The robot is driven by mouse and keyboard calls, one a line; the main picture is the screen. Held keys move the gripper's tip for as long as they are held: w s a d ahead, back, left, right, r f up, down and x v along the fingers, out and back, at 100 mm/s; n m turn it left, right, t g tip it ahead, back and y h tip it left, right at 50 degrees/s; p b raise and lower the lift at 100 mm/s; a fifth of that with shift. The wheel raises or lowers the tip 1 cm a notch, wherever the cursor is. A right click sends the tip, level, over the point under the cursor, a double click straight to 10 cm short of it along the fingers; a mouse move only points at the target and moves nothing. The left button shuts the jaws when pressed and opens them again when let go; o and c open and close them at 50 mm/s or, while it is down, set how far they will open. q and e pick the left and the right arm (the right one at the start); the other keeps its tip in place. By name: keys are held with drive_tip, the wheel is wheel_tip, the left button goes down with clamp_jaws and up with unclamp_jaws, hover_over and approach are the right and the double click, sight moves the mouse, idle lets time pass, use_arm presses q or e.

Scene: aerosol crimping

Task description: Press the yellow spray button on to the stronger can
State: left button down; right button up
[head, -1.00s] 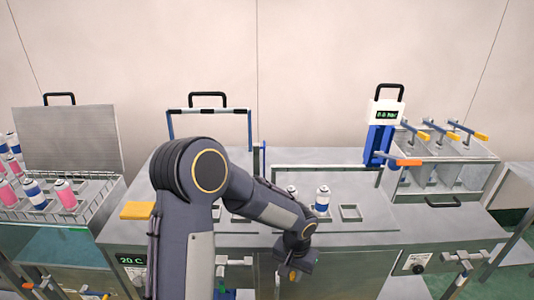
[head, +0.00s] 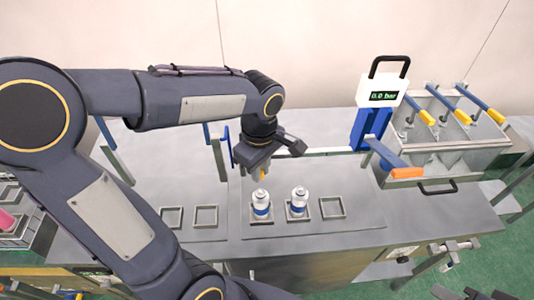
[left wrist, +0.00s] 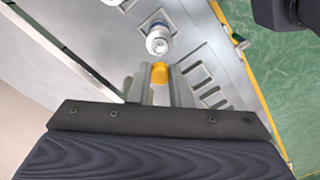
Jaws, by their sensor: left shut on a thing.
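My left gripper (head: 262,170) is shut on the yellow spray button (head: 263,174), which shows as a small yellow piece under the fingers. In the left wrist view the button (left wrist: 160,72) sits between the fingertips. Two white cans with blue bands stand upright in square holders: one on the left (head: 261,201), one on the right (head: 299,202). The button is above and behind the left can in the head view, apart from it. One can (left wrist: 158,40) shows just beyond the button in the left wrist view. I cannot tell which can is stronger. My right gripper is not in view.
A blue and white gauge (head: 383,97) reading 0.0 bar stands behind, to the right. A metal bin (head: 440,157) with blue and yellow-orange levers is beside it. Empty square holders are at the left (head: 205,216) and right (head: 331,207) of the cans.

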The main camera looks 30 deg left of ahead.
sight(261, 193)
use_arm(q)
drive_tip(key=shift+s+f+b, duration=0.15)
drive_tip(key=shift+f+b, duration=0.25)
drive_tip(key=shift+f, duration=0.2)
drive_tip(key=shift+f+b, duration=1.95)
drive_tip(key=shift+f, duration=0.5)
drive_tip(key=shift+d, duration=0.1)
drive_tip(key=c, duration=0.7)
unclamp_jaws()
drive_tip(key=shift+r, duration=0.1)
